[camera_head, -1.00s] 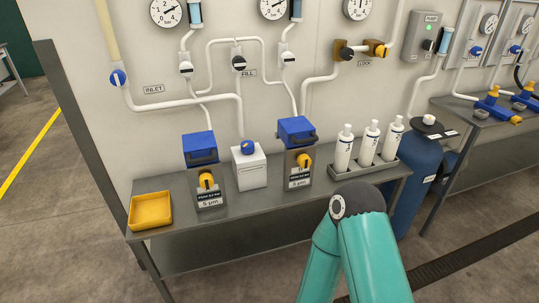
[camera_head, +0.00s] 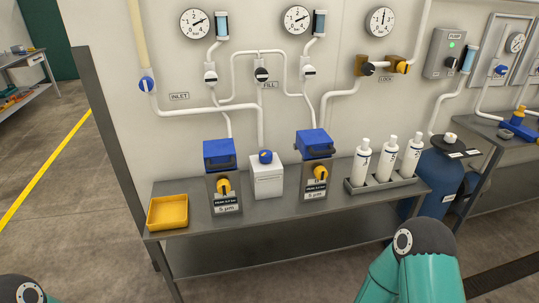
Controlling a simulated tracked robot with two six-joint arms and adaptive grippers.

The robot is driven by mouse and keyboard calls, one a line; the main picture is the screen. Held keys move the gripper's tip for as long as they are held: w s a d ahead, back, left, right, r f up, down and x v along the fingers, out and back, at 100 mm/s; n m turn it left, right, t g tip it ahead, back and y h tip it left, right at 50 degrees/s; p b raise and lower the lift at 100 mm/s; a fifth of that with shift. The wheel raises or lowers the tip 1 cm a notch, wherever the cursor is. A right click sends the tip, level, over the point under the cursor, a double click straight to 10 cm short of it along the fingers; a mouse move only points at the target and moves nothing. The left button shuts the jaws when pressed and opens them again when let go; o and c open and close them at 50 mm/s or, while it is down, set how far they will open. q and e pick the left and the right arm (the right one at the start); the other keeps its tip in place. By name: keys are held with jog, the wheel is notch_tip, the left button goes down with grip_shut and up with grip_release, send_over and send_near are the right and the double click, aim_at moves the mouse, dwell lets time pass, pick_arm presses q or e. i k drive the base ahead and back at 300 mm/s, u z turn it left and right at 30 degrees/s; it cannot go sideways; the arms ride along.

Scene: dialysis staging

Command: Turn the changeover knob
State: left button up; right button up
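A blue knob (camera_head: 265,157) with a yellow mark sits on top of a white box (camera_head: 267,181) on the bench. The box stands between two filter units with blue tops, the left one (camera_head: 219,154) and the right one (camera_head: 314,143). Each filter unit has a yellow knob on its front, one on the left (camera_head: 223,186) and one on the right (camera_head: 320,173). No readable label shows which knob is the changeover knob. Only teal links of my arms show at the bottom edge; both grippers are out of the picture.
A yellow tray (camera_head: 168,212) lies at the bench's left end. White bottles (camera_head: 387,158) stand in a grey rack on the right, near a blue tank (camera_head: 438,178). Pipes, valves and gauges (camera_head: 296,20) cover the wall. The bench (camera_head: 290,209) has a narrow clear front strip.

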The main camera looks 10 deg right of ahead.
aim_at(265, 156)
jog(key=i, duration=1)
